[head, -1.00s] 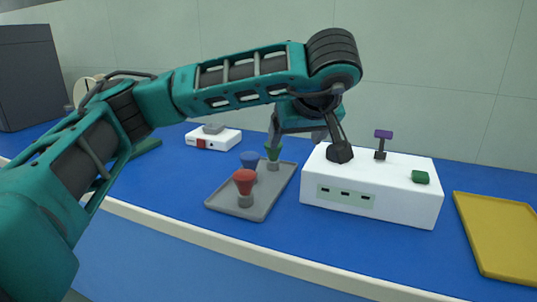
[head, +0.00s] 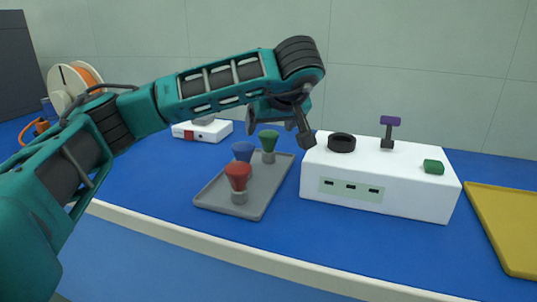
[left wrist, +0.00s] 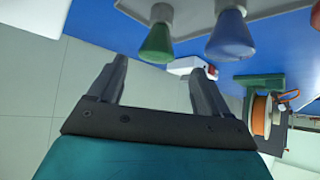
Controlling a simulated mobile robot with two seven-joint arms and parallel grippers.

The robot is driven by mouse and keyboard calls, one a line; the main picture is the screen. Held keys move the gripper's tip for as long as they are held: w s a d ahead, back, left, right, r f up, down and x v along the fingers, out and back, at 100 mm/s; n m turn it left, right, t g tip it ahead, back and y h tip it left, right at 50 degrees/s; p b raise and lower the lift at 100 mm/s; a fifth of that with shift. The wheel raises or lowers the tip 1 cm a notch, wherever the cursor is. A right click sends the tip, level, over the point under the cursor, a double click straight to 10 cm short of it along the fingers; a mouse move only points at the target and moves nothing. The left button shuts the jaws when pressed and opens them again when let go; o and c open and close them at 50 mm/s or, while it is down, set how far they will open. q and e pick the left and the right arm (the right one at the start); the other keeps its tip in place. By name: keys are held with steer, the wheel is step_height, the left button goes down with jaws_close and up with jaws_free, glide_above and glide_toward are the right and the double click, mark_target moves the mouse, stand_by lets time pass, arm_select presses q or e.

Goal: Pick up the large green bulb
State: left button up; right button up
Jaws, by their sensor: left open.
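The green bulb (head: 268,140) stands upright, wide end up on a grey base, at the back of a grey tray (head: 225,208). My left gripper (head: 277,130) is open and empty, its fingers above and on either side of the bulb's top in the head view. In the left wrist view the green bulb (left wrist: 156,43) lies just past the fingertips (left wrist: 160,68), between their lines, apparently not touched. A blue bulb (head: 242,150) and a red bulb (head: 238,174) share the tray. My right gripper is not in view.
A yellow tray (head: 510,230) lies far right. A smaller white device (head: 215,133) and a spool (head: 70,82) are behind left.

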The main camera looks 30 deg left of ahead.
mark_target(269, 133)
arm_select(q)
steer(key=x, duration=0.2)
steer(key=b+x, duration=0.1)
steer(key=x, duration=0.1)
steer(key=shift+w+f+b, duration=0.3)
steer(key=shift+f, duration=0.1)
steer(key=shift+w+a+f, duration=0.1)
steer(key=shift+w+a, duration=0.05)
steer(key=c, duration=1.1)
